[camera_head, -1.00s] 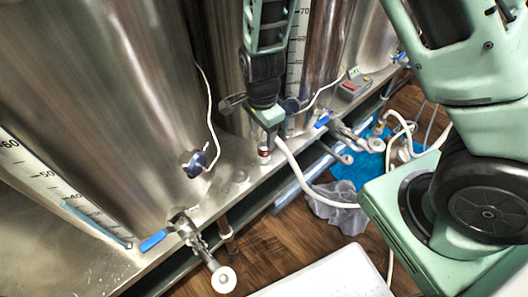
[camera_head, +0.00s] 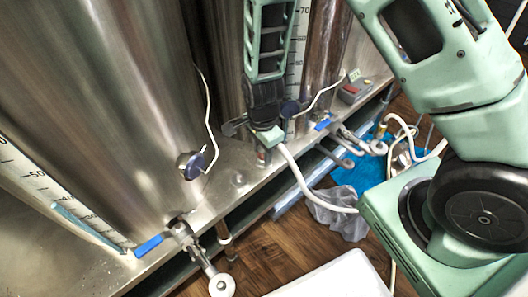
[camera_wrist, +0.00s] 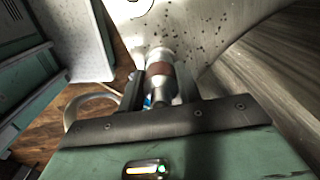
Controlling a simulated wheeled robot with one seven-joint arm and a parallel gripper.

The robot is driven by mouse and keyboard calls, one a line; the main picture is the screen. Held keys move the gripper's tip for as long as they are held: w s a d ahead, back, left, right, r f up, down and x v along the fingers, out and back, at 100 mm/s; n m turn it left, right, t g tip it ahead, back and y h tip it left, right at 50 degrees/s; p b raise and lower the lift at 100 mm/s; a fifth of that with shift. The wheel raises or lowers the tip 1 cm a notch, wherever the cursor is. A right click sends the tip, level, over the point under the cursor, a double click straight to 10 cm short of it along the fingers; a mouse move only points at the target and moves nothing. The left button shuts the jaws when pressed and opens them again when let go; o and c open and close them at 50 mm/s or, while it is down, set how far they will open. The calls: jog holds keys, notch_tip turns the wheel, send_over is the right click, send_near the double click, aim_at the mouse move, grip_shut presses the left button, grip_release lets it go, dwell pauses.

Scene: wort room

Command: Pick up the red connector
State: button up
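The red connector (camera_wrist: 158,72) shows in the wrist view as a metal cylinder with a reddish-brown band. It stands on the steel ledge. My gripper (camera_wrist: 160,88) is right over it, with one dark finger on each side and narrow gaps seemingly left between fingers and connector. In the camera_head view my gripper (camera_head: 264,150) points down close to the ledge (camera_head: 232,180), between the tanks. The connector is mostly hidden by my gripper there.
Large steel tanks (camera_head: 100,100) stand close on the left and behind. Valves with blue handles (camera_head: 148,246) stick out over the ledge's front edge. A white hose (camera_head: 300,180) curves beside my gripper. A grey bag (camera_head: 338,212) and blue sheet (camera_head: 365,172) lie right.

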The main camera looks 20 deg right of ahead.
dwell(0.3)
jog(key=shift+s+a+r+p, duration=0.2)
jog(key=shift+r+p, duration=0.1)
jog(key=shift+r, duration=0.3)
notch_tip(320, 180, up, 6)
jog(key=shift+r+p, duration=0.25)
jog(key=shift+p, duration=0.75)
jog(key=s+a, duration=0.3)
jog(key=s, duration=0.2)
jog(key=s+a, duration=0.2)
jog(key=s, duration=0.4)
jog(key=s+a, duration=0.3)
jog(key=s, duration=0.3)
jog(key=shift+s+a+f+p, duration=0.25)
jog(key=shift+a+f+p, duration=0.1)
jog(key=shift+p, duration=0.05)
jog(key=shift+r, duration=0.15)
notch_tip(320, 180, up, 4)
jog(key=p, duration=0.5)
jog(key=shift+r, duration=0.1)
jog(key=shift+w, duration=0.15)
